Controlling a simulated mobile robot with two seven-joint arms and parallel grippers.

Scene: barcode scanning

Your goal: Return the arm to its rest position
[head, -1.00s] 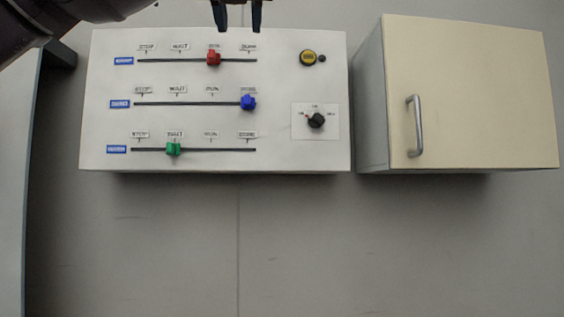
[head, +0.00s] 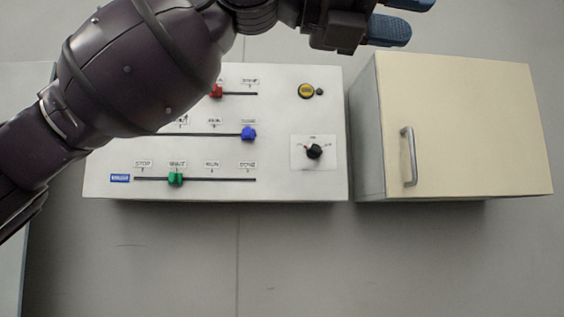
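My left arm (head: 140,70) comes in from the left and crosses the top of the view. It hides the upper left part of the white control panel. My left gripper (head: 420,18) is at the top edge, above and between the panel and the cabinet. Its two blue fingers point right, with a gap between them and nothing held. The upper finger is cut off by the picture edge. My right gripper is not in view.
The white panel (head: 275,187) carries a red slider (head: 216,91), a blue slider (head: 248,133), a green slider (head: 175,179), a yellow button (head: 306,91) and a black knob (head: 314,151). A cream cabinet (head: 470,130) with a metal handle (head: 409,156) stands right. The floor below is clear.

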